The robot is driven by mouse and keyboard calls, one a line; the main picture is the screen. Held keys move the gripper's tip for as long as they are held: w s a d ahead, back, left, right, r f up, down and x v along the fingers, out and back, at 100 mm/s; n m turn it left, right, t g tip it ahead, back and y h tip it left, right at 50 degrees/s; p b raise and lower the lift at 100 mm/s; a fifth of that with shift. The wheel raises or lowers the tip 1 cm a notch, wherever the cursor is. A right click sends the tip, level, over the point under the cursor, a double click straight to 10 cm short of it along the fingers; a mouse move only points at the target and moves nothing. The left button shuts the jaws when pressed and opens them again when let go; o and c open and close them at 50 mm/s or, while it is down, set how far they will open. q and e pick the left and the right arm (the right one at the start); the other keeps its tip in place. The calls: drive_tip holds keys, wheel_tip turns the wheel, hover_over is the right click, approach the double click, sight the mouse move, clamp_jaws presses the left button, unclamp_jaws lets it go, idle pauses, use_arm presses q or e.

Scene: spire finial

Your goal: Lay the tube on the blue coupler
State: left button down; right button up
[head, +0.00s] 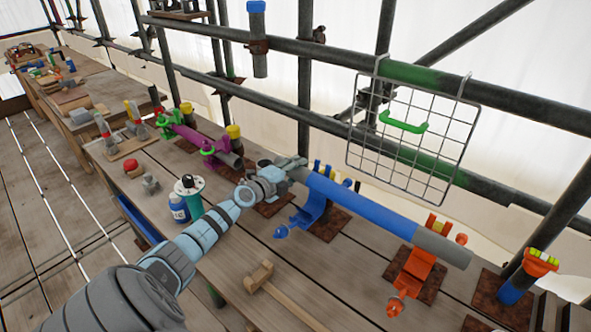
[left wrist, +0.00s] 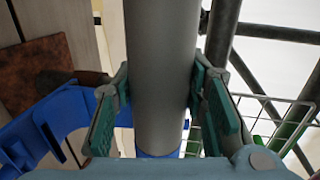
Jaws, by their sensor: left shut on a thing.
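The tube (head: 372,210) is long, with a blue middle and grey ends, and slants down to the right in the head view. My left gripper (head: 290,168) is shut on its grey left end; in the left wrist view the fingers stand on both sides of the tube (left wrist: 160,60). The blue coupler (head: 312,208) stands on a rusty plate below the tube's left part. In the left wrist view the blue coupler (left wrist: 62,112) shows left of the tube. The orange coupler (head: 415,266) stands below the right end. Contact with either coupler cannot be told. My right gripper is out of view.
A wire basket (head: 413,125) hangs from a scaffold rail behind the tube. A mallet (head: 262,275) lies at the bench's front. A blue bottle (head: 179,208) and a white-green container (head: 189,195) stand near my left arm. A magenta coupler (head: 208,147) stands farther left.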

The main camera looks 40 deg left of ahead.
use_arm(q)
wheel_tip(320, 180, down, 2)
drive_tip(key=shift+s+b, duration=0.1)
drive_tip(key=shift+b, duration=0.6)
wheel_tip(320, 180, down, 8)
drive_tip(key=b, duration=0.6)
drive_tip(key=shift+r+b, duration=0.2)
drive_tip(key=shift+b, duration=0.1)
drive_tip(key=c, duration=0.9)
unclamp_jaws()
drive_tip(key=shift+r, duration=0.1)
drive_tip(key=shift+o, duration=0.2)
drive_tip(key=shift+s, duration=0.1)
drive_tip(key=o, duration=0.6)
drive_tip(key=shift+f, duration=0.25)
